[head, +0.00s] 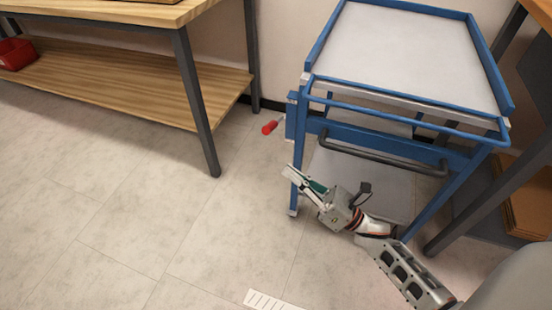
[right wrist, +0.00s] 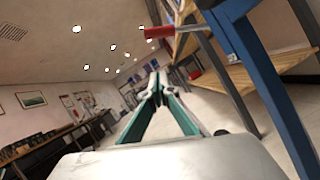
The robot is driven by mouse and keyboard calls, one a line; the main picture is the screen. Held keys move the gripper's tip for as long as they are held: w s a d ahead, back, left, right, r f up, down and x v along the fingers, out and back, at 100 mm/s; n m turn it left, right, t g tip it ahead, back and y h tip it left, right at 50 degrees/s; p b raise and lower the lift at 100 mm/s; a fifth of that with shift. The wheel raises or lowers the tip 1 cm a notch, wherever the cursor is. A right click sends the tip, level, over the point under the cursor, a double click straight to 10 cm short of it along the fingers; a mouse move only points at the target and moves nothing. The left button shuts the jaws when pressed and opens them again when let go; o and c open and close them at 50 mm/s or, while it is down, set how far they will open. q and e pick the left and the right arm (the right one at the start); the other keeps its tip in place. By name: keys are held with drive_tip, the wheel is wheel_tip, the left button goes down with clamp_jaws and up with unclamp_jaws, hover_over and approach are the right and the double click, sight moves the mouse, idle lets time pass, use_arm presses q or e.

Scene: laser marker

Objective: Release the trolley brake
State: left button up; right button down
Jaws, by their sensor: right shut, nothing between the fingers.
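The blue trolley (head: 430,113) with a grey top stands at the right in the head view. A red-handled brake lever (head: 270,127) sticks out from its left side on a thin metal rod. In the right wrist view the red handle (right wrist: 160,32) shows above and just right of the fingertips. My right gripper (head: 290,172) is shut and empty, low in front of the trolley's front left leg (head: 295,190). It is below and slightly right of the red handle, apart from it. In the right wrist view its fingertips (right wrist: 155,85) meet. My left gripper is out of view.
A wooden workbench (head: 130,85) with a lower shelf and dark legs stands left of the trolley. A red bin (head: 14,54) sits on that shelf. Another bench leg (head: 470,175) is close on the right. The tiled floor (head: 120,190) between is clear.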

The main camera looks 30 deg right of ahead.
drive_tip(key=shift+v, duration=1.35)
drive_tip(key=shift+a+r, duration=0.1)
